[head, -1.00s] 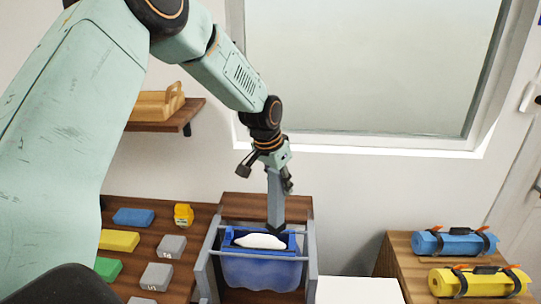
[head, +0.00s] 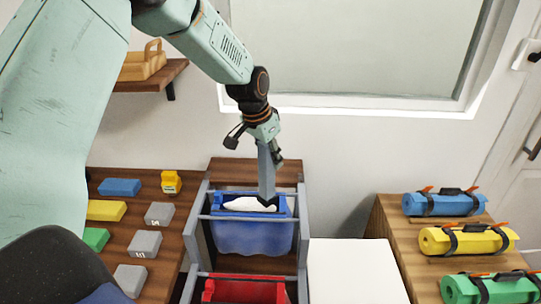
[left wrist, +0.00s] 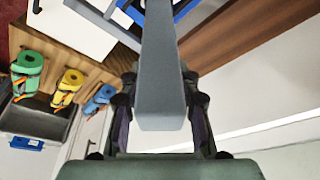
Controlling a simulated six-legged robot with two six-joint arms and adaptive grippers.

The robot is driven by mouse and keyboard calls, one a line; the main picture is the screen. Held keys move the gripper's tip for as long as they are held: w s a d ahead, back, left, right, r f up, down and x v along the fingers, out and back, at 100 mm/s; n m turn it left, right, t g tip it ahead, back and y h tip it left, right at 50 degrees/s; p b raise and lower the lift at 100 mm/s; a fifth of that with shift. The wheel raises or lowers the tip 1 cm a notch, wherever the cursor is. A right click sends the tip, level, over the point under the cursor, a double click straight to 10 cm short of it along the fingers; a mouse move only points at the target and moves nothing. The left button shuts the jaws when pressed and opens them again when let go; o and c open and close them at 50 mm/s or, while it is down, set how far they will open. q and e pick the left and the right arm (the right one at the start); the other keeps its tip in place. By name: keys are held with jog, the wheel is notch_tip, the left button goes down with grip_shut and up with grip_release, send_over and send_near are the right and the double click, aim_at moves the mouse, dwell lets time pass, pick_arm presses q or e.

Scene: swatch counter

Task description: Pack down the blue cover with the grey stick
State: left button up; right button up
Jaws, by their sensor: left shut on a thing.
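The blue cover (head: 240,238) hangs in a grey frame in the head view, its upper part gathered around a white thing (head: 248,204). My left gripper (head: 269,156) is shut on the grey stick (head: 265,178) above the cover's right part. In the left wrist view the stick (left wrist: 162,70) runs between the fingers. My right gripper is not in view.
A red cover (head: 245,291) hangs in front of the blue one. The grey frame's bars (head: 302,215) surround both. A white surface (head: 355,268) lies right. Blue, yellow and green rolls (head: 465,241) lie farther right. Coloured and grey blocks (head: 146,243) lie left.

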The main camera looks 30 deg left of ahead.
aim_at(271, 182)
pick_arm(q)
jog(key=shift+s+r, duration=0.15)
jog(key=shift+r, duration=0.05)
dwell(0.3)
jog(key=shift+f+b, duration=0.55)
jog(key=shift+f, duration=0.65)
jog(key=shift+f+b, duration=0.3)
jog(key=shift+f, duration=0.35)
jog(key=shift+f+b, duration=1.6)
jog(key=shift+f, duration=1.2)
jog(key=shift+r, duration=0.1)
